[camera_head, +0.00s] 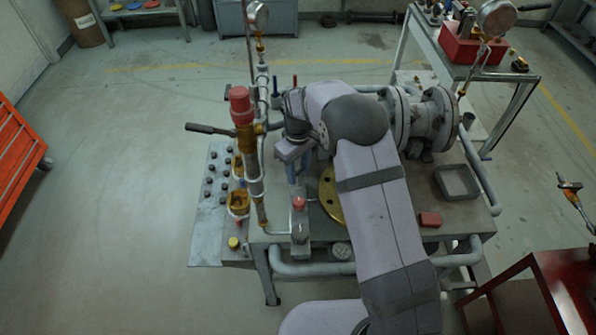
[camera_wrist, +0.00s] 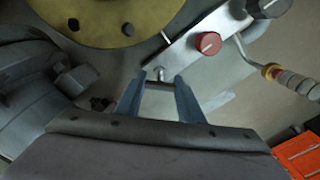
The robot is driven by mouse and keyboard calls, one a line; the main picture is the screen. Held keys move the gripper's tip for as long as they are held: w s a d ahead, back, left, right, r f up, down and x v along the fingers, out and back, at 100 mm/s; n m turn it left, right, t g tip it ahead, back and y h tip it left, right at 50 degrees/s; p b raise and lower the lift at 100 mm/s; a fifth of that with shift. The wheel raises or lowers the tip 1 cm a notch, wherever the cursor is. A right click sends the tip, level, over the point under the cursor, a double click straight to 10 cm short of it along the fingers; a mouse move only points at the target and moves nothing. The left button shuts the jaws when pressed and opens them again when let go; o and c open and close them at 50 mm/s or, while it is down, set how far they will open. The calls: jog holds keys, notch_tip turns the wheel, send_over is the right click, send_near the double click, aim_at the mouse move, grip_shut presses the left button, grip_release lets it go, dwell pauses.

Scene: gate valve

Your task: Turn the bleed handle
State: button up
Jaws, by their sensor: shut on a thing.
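The bleed handle (camera_wrist: 168,74) is a small metal lever on a pale metal block (camera_wrist: 222,30), in the upper middle of the wrist view. My gripper (camera_wrist: 160,84) has its two blue fingers on either side of it, shut on it. In the head view my gripper (camera_head: 297,178) points down just behind the block with the red knob (camera_head: 299,203). The handle itself is hidden there by the fingers and cannot be made out. The same red knob (camera_wrist: 206,43) shows close to the right of the fingertips in the wrist view.
A brass disc (camera_head: 331,195) lies close to the right of my gripper. A tall pipe with a red cap (camera_head: 240,93) and a side lever stands to the left. The large flanged valve (camera_head: 425,115) is behind my arm. An empty grey tray (camera_head: 460,195) sits at the right.

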aim_at(298, 170)
jog(key=m, duration=0.4)
jog(key=shift+m, duration=0.3)
jog(key=shift+w+r+m, duration=0.1)
jog(key=shift+m, duration=1.9)
jog(key=o, duration=1.1)
jog(key=shift+c, duration=0.2)
jog(key=shift+r+b, duration=1.25)
jog(key=shift+r, duration=2.4)
jog(key=s+d, duration=0.4)
jog(key=s, duration=0.5)
jog(key=s+d, duration=0.4)
jog(key=s, duration=0.5)
jog(key=s+d+f, duration=0.1)
jog(key=s+d, duration=0.3)
jog(key=s, duration=0.5)
jog(key=shift+d, duration=0.4)
